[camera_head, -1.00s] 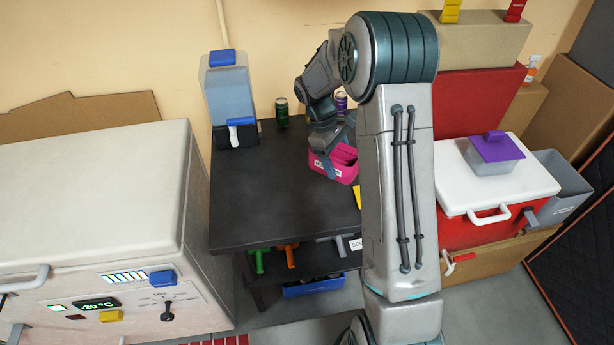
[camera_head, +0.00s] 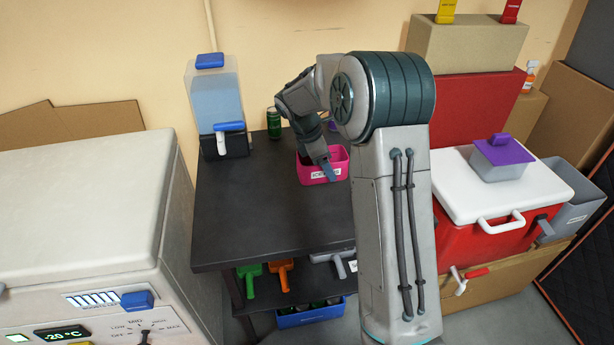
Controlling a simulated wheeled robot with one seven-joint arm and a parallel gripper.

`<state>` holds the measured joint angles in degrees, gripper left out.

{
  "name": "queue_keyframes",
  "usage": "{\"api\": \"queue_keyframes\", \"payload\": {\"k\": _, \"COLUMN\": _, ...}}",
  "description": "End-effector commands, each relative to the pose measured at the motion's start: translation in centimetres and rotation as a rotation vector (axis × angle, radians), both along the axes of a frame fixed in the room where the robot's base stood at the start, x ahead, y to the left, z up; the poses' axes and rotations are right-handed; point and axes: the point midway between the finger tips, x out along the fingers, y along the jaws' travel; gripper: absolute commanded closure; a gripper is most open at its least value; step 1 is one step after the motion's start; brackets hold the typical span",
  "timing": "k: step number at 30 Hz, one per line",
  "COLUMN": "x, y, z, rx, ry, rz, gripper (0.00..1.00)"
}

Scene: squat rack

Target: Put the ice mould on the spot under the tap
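The pink open-topped box (camera_head: 309,172) with a white label, which I take to be the ice mould, is on or just above the dark table. The label is too small to read surely. My gripper (camera_head: 327,171) reaches down at it; one finger shows against its front wall. The other finger is hidden, so I cannot tell whether it grips the wall. The clear water dispenser (camera_head: 213,95) stands at the table's back left. Its tap (camera_head: 222,140) has a blue lever. The spot under the tap is a black base (camera_head: 236,148), left of the box and bare where visible.
A green can (camera_head: 273,124) stands behind the box, near the wall. The dark table (camera_head: 245,215) is clear in front and left. A white freezer (camera_head: 80,215) is beside it at left. A red cooler (camera_head: 480,235) stands at right.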

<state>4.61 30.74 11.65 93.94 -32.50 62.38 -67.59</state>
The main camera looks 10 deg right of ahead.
Motion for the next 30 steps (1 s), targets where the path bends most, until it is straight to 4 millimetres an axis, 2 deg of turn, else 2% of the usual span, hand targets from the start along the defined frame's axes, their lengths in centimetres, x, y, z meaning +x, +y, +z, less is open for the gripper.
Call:
{"api": "queue_keyframes", "payload": {"k": 3, "x": 1.8, "y": 2.0, "z": -1.6, "rx": 0.001, "ry": 0.002, "rz": 0.002, "gripper": 0.57}}
{"api": "queue_keyframes", "payload": {"k": 9, "x": 3.6, "y": 3.7, "z": -3.0, "rx": 0.001, "ry": 0.0, "rz": 0.0, "gripper": 0.57}}
{"api": "queue_keyframes", "payload": {"k": 14, "x": 3.8, "y": 3.9, "z": -3.7, "rx": 0.0, "ry": 0.001, "rz": -0.001, "gripper": 0.57}}
{"api": "queue_keyframes", "payload": {"k": 21, "x": 3.8, "y": 3.9, "z": -7.0, "rx": 0.0, "ry": 0.001, "rz": -0.002, "gripper": 0.57}}
{"api": "queue_keyframes", "payload": {"k": 30, "x": 3.8, "y": 3.9, "z": -7.3, "rx": 0.0, "ry": -0.001, "rz": -0.003, "gripper": 0.57}}
